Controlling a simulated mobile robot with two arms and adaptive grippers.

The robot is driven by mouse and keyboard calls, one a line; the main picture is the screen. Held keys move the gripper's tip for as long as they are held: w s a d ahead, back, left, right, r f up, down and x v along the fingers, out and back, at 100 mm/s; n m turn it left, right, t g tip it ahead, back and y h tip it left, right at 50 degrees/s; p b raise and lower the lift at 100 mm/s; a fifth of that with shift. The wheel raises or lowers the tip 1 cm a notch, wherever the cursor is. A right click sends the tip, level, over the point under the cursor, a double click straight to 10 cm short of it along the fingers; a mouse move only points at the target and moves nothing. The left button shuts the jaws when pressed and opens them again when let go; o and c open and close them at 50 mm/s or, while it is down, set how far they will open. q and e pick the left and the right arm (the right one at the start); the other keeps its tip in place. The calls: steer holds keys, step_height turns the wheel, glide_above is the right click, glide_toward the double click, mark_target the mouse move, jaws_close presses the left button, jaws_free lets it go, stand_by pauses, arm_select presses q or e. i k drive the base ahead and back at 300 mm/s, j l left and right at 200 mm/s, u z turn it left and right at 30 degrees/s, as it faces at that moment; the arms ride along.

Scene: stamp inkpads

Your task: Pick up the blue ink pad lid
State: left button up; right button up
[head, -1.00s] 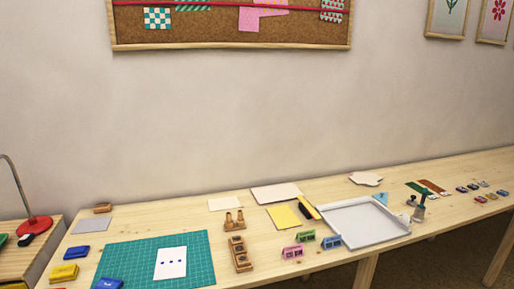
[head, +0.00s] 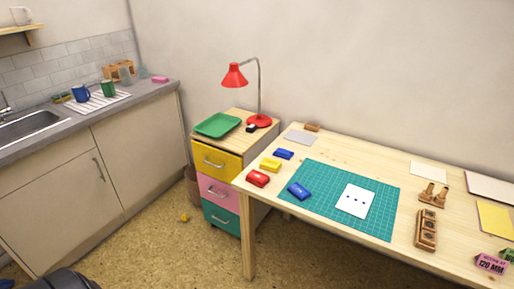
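Two blue pieces lie on the wooden table at its left end in the head view. The larger blue piece (head: 299,190) lies on the left part of the green cutting mat (head: 377,223). I cannot tell which of them is the lid or the pad. A yellow ink pad (head: 270,164) and a red ink pad (head: 257,178) lie along the table's left side. Neither of my grippers is in view.
A white card with blue dots (head: 355,201) lies on the mat. A drawer cabinet (head: 221,188) with a red lamp (head: 258,120) and green tray (head: 217,125) stands left of the table. A kitchen counter (head: 150,91) is farther left. Open floor (head: 165,225) lies between counter and table.

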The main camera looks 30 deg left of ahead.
mark_target(300, 192)
steer(key=u, duration=0.9)
